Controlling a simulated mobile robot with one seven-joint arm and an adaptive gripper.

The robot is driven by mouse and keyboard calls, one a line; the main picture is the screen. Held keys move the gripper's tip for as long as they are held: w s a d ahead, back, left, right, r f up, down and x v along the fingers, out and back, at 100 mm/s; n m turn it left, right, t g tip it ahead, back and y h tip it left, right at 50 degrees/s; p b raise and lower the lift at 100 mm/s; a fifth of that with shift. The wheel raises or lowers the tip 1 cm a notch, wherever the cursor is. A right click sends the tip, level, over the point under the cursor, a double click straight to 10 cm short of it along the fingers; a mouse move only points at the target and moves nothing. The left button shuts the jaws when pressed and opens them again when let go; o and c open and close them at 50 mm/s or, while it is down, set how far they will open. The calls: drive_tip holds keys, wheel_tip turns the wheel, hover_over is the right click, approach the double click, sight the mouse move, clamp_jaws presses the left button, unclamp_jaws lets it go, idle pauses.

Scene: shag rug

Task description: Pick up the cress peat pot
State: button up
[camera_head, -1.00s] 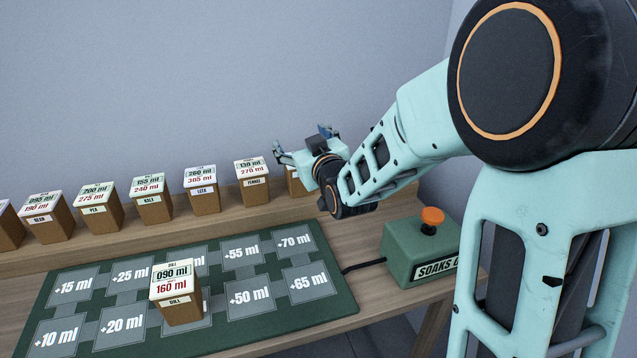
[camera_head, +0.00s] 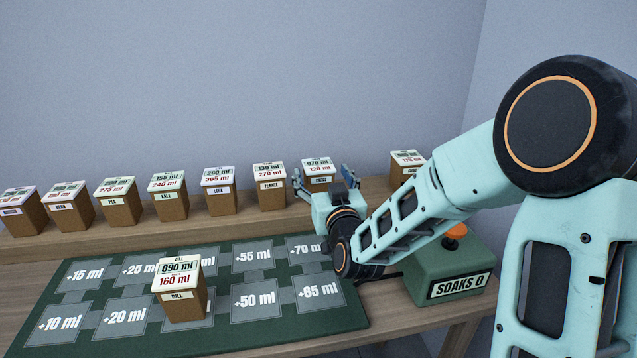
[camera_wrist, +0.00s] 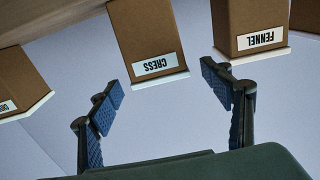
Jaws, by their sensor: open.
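The cress peat pot (camera_head: 318,174) is a brown box with a white label top reading 070 ml and 120 ml. It stands on the raised back shelf, right of the fennel pot (camera_head: 270,186). In the wrist view the cress pot (camera_wrist: 145,35) appears upside down, centred beyond the fingers. My gripper (camera_head: 324,182) is open and empty in front of the cress pot, its two blue-padded fingers spread to either side in the picture. The fingertips also show in the wrist view (camera_wrist: 167,85), with a gap between them and the pot. The pot's lower part is hidden by my gripper in the head view.
Several similar pots, including leek (camera_head: 218,192) and kale (camera_head: 168,195), line the shelf to the left. Another pot (camera_head: 407,160) stands to the right. A dill pot (camera_head: 181,295) sits on the green mat (camera_head: 215,334). A green box (camera_head: 445,268) with an orange button stands at the right.

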sight(318, 165)
drive_tip(key=shift+x, duration=2.35)
drive_tip(key=shift+r, duration=0.1)
drive_tip(key=shift+c, duration=0.5)
drive_tip(key=c, duration=1.3)
drive_tip(key=shift+c, duration=0.4)
drive_tip(key=shift+r, duration=0.15)
